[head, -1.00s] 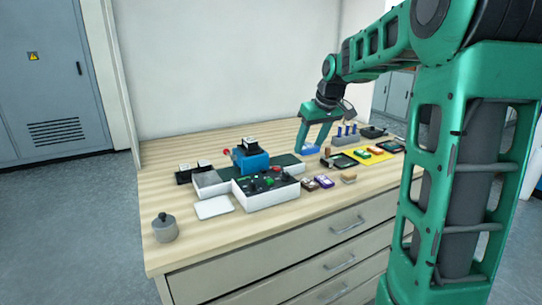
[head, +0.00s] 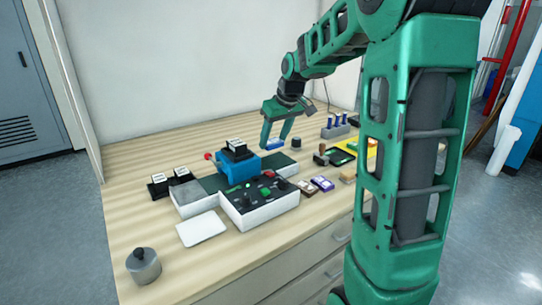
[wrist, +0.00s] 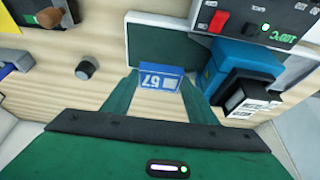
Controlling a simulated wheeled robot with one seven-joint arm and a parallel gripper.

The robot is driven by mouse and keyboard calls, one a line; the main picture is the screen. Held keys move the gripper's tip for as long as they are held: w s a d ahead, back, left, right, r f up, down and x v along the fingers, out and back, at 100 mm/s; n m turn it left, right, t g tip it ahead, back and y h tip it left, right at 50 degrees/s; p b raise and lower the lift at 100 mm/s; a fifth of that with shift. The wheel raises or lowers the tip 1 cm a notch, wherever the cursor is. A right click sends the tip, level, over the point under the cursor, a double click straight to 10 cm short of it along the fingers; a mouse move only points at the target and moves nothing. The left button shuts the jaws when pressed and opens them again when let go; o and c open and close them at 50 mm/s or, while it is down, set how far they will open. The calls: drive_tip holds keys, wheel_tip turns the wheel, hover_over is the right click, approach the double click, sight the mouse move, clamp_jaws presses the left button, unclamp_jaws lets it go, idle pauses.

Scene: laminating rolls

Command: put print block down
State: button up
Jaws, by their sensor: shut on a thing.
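My gripper (head: 275,145) is shut on a small blue print block (head: 275,143). The block also shows between my fingertips in the wrist view (wrist: 162,76), with white digits and a white mark on its face. The fingers grip its two ends. In the head view it is just behind and right of the blue machine (head: 240,170), near the back of the wooden table (head: 130,215). I cannot tell whether its underside touches the table. The blue machine holds a dark block with a white label (head: 236,146) on top.
A white control box (head: 262,204) stands in front of the machine. Label blocks in black holders (head: 170,180) stand at left. A dark knob (head: 296,143), a stamp (head: 321,156) and a rack of blue pegs (head: 337,127) are to the right. Bare wood lies behind the machine.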

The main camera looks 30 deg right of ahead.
sight(277, 147)
drive_tip(key=shift+s+d+f, duration=0.1)
drive_tip(key=shift+d+f, duration=0.05)
drive_tip(key=shift+f, duration=2.65)
drive_tip(key=o, duration=1)
drive_tip(key=shift+f, duration=0.1)
drive_tip(key=v, duration=1.2)
drive_tip(key=s+a+f+m+g, duration=0.1)
drive_tip(key=s+f, duration=0.3)
drive_tip(key=s, duration=0.6)
drive_tip(key=s+a+f+m+g, duration=0.2)
drive_tip(key=s+f+m, duration=0.1)
drive_tip(key=s, duration=0.8)
drive_tip(key=s+a+f+m+g, duration=0.1)
drive_tip(key=s+f, duration=0.3)
drive_tip(key=s, duration=0.7)
drive_tip(key=shift+a+f+m+g, duration=0.3)
drive_tip(key=shift+a+f+m, duration=0.1)
drive_tip(key=shift+a+m, duration=0.45)
drive_tip(key=shift+d, duration=0.1)
